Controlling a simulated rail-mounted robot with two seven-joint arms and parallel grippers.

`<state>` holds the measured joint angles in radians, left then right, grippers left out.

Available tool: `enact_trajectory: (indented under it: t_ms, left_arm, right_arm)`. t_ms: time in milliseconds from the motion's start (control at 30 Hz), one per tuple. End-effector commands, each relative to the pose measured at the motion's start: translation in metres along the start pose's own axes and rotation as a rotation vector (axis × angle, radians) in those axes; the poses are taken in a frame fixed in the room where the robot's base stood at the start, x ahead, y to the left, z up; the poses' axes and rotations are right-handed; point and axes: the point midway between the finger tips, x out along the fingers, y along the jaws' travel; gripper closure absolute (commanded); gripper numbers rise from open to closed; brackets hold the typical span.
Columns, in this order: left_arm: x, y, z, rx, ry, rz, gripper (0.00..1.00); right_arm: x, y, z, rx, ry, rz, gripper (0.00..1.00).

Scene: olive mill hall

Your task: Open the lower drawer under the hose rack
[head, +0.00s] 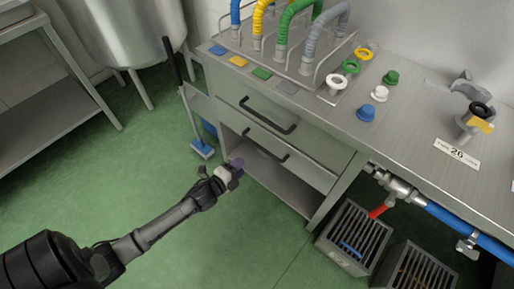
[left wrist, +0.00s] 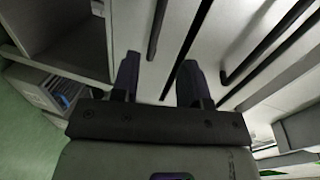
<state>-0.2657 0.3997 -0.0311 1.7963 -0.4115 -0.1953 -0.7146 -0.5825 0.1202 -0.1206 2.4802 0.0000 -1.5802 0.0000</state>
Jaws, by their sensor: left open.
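The lower drawer (head: 312,174) is under the worktop below the hose rack (head: 288,66). Its front looks flush with the cabinet, and its black bar handle (head: 266,148) shows. The upper drawer (head: 312,146) above it also looks shut. My left gripper (head: 236,167) is in front of and below the lower handle, apparently short of it. In the left wrist view my left gripper (left wrist: 158,80) is open, its fingers pointing at the pale fronts. A dark bar or gap runs between the fingers; I cannot tell which. My right gripper is not in view.
An open shelf (head: 285,190) lies below the drawers. Grey slatted crates (head: 355,238) and a blue pipe (head: 450,219) are at the right. A blue-headed broom or squeegee (head: 203,149) stands left of the cabinet. The green floor is clear in front.

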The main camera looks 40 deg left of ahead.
Motion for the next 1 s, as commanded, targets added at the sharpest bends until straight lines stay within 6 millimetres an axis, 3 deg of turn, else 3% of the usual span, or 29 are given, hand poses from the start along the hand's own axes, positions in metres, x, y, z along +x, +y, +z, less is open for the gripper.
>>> enact_trajectory:
  t_ms: [233, 700, 1000]
  left_arm:
    - [0.017, 0.001, -0.001, 0.053, 0.006, -0.006, 0.59]
    - [0.102, 0.002, -0.001, 0.05, 0.003, -0.005, 0.59]
    - [0.132, 0.0, -0.001, 0.048, 0.003, -0.003, 0.59]
  right_arm:
    - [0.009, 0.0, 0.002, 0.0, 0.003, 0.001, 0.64]
    - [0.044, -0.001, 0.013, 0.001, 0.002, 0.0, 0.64]
    - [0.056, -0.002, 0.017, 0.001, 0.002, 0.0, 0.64]
